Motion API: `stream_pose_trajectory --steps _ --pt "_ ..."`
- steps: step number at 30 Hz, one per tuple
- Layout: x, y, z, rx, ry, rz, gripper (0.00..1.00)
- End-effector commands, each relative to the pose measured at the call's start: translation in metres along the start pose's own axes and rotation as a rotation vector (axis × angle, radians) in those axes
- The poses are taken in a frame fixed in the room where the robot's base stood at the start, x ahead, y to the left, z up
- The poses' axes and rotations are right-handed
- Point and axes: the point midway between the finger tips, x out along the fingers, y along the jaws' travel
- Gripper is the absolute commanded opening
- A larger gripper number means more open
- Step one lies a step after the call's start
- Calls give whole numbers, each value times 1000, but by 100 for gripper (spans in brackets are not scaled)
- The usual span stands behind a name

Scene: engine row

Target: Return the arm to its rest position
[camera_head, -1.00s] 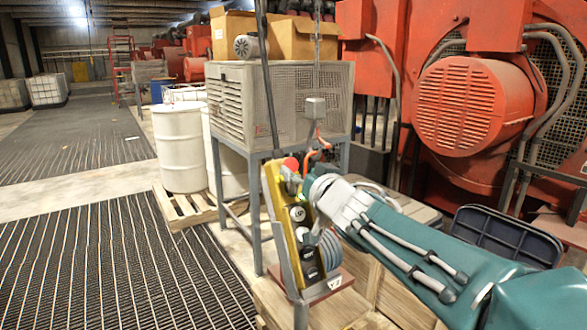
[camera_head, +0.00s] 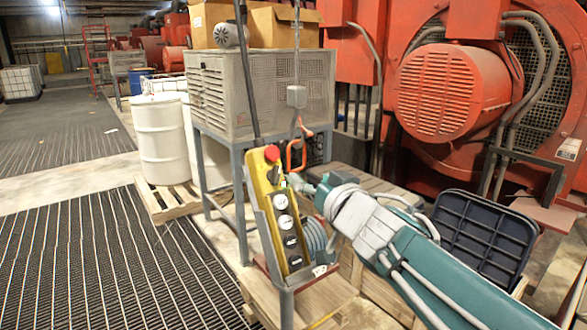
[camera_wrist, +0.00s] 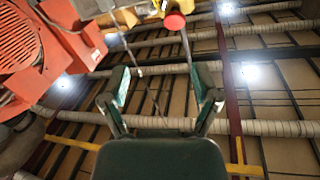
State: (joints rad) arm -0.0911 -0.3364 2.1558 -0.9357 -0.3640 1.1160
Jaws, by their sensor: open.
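My teal arm with grey hoses reaches from the lower right of the head view toward the middle. Its end is beside the yellow push-button pendant (camera_head: 276,212), on the right of it. In the head view my gripper's jaws are small and partly hidden there. In the wrist view my gripper (camera_wrist: 163,82) shows two spread fingers with nothing between them. The pendant's red button (camera_wrist: 174,21) is beyond the fingers at the top of that view. In the head view the red button (camera_head: 272,153) tops the tilted pendant. Contact between gripper and pendant cannot be told.
A grey cage cabinet (camera_head: 225,100) on a stand is behind the pendant. A dark bin (camera_head: 485,235) lies right of my arm. Red engine housings (camera_head: 440,90) fill the back right. A white drum (camera_head: 160,140) stands on a pallet at left. The floor grating (camera_head: 110,260) is clear.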

Motion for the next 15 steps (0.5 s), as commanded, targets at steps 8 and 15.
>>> stream_pose_trajectory --steps 8,15 --pt "-77 74 49 -52 -218 428 80" --pt "-166 86 134 -33 -631 572 80"
